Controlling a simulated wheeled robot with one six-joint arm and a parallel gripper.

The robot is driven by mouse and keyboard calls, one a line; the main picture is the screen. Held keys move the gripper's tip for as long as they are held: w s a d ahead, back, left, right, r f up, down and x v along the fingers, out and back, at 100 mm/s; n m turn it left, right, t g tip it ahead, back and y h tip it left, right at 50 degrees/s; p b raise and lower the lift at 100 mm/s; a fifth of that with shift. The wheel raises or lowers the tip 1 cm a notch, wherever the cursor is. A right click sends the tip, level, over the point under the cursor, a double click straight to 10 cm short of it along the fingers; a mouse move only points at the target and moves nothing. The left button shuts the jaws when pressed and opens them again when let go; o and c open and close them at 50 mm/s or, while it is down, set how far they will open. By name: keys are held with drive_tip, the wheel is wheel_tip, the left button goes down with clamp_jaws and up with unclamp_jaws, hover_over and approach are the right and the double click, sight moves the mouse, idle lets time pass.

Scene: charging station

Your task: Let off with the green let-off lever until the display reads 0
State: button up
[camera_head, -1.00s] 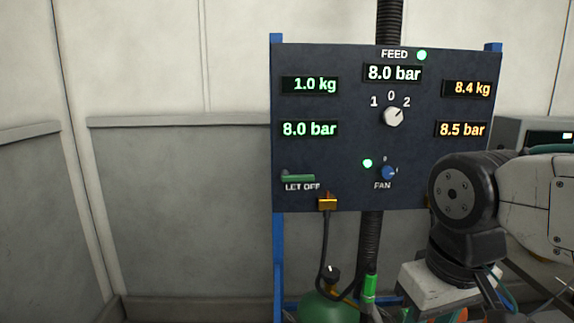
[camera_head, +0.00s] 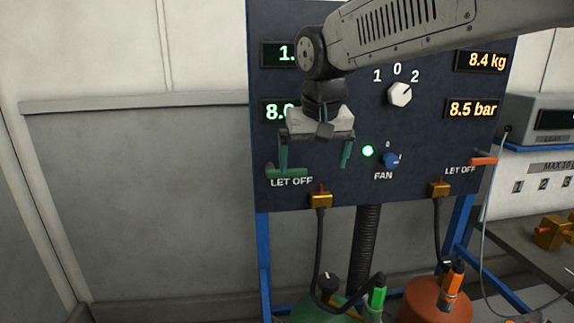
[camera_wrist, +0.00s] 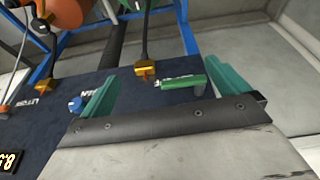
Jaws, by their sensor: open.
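The green let-off lever (camera_head: 291,173) sticks out level at the lower left of the dark panel (camera_head: 440,140), above a LET OFF label. My gripper (camera_head: 315,160) is open and empty in front of the panel, its left finger overlapping the lever in the head view. In the wrist view the lever (camera_wrist: 182,81) shows between the two teal fingers, close to the right one; contact cannot be told. The upper green display (camera_head: 283,55) shows only "1." and the lower green display (camera_head: 273,110) about "8.0"; my arm hides the rest.
A white feed knob (camera_head: 400,94) and a blue fan knob (camera_head: 390,160) are on the panel. An orange lever (camera_head: 485,160) is at the right, with orange displays reading 8.4 kg and 8.5 bar. Green (camera_head: 318,312) and orange cylinders (camera_head: 437,303) stand below, with hoses.

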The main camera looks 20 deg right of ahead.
drive_tip(key=w+a+r, duration=0.1)
drive_tip(key=w+a, duration=0.1)
drive_tip(key=w, duration=0.7)
drive_tip(key=shift+m+t, duration=0.3)
drive_tip(key=shift+t, duration=0.2)
drive_tip(key=x, duration=0.7)
drive_tip(key=shift+s+f, duration=0.1)
drive_tip(key=shift+f, duration=0.05)
drive_tip(key=c, duration=1.1)
drive_tip(key=shift+o, duration=0.2)
